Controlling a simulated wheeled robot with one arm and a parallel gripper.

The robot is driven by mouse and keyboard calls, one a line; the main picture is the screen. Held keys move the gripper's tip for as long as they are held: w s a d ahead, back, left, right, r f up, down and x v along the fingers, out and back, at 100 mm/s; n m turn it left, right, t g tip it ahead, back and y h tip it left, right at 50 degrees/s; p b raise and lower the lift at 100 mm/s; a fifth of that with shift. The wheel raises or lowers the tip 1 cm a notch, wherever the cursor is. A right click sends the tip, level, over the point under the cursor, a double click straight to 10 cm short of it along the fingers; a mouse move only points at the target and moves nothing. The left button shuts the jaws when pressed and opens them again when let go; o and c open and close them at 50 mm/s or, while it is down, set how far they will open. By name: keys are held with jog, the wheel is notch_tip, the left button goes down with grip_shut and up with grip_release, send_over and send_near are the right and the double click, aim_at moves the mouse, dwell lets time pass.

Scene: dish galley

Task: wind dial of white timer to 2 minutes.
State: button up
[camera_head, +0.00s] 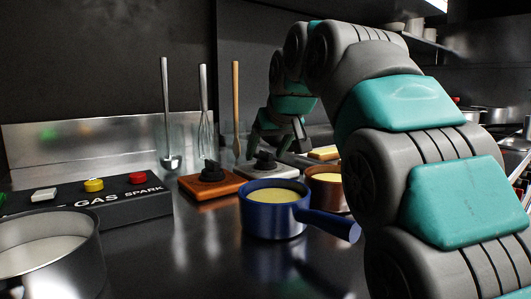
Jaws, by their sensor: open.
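The white timer (244,172) is a pale flat base with a black dial (265,161) on top. It stands on the dark counter behind the blue pan. My gripper (276,151) reaches down from my teal and grey arm, just over the dial. Its fingers are apart, one on each side of the dial in this view. I cannot tell whether they touch it or are level with it. The dial's marks are too small to read, and the blue pan hides part of the timer's front.
An orange timer (197,190) with a black dial stands just left. A blue pan (270,220) with its handle (335,227) to the right is in front, and a copper pan (328,192) beside it. A GAS SPARK button box (120,208) and grey pot (50,262) are left.

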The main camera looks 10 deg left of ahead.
jog(key=shift+w+a+f, duration=0.2)
jog(key=shift+w+f, duration=0.15)
grip_shut()
dwell(0.4)
